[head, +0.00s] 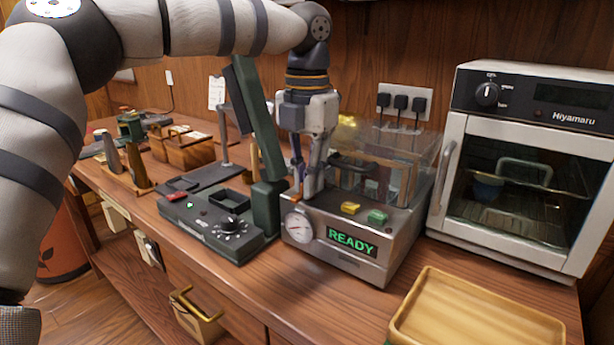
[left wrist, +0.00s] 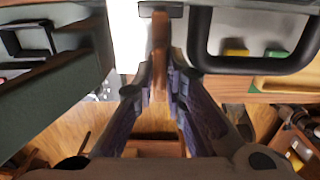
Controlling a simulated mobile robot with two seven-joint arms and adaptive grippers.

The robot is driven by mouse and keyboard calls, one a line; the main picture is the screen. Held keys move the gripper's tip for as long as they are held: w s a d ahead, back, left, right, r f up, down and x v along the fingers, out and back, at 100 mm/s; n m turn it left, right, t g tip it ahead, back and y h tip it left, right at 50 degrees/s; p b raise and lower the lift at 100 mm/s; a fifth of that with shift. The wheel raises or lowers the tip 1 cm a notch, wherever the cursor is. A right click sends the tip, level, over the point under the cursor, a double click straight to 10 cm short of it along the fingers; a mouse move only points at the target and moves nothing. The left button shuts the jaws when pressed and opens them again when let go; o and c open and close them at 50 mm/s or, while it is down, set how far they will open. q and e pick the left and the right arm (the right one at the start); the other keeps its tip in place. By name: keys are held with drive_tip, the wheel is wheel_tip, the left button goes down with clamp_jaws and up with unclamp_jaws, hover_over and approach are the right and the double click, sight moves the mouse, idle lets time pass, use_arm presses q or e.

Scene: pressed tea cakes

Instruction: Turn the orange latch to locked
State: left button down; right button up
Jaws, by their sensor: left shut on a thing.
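The orange latch (left wrist: 160,35) shows in the left wrist view as an upright orange-brown bar between my fingers. In the head view only a small orange bit (head: 294,198) shows beside the fingertips; the rest is hidden. It is on the front left of a steel machine (head: 311,246) with a gauge, a green READY display and a clear lid (head: 412,147). My left gripper (head: 304,186) points down there and is shut on the latch; it also shows in the left wrist view (left wrist: 161,78). My right gripper is not in view.
A dark green press-like device (head: 225,240) with a raised arm stands close left of the machine. A black handle (left wrist: 203,50) is right of my fingers. A toaster oven (head: 520,155) stands right. A wooden tray (head: 415,318) lies front right. The front counter strip is clear.

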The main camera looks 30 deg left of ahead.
use_arm(q)
drive_tip(key=c, duration=1.7)
unclamp_jaws()
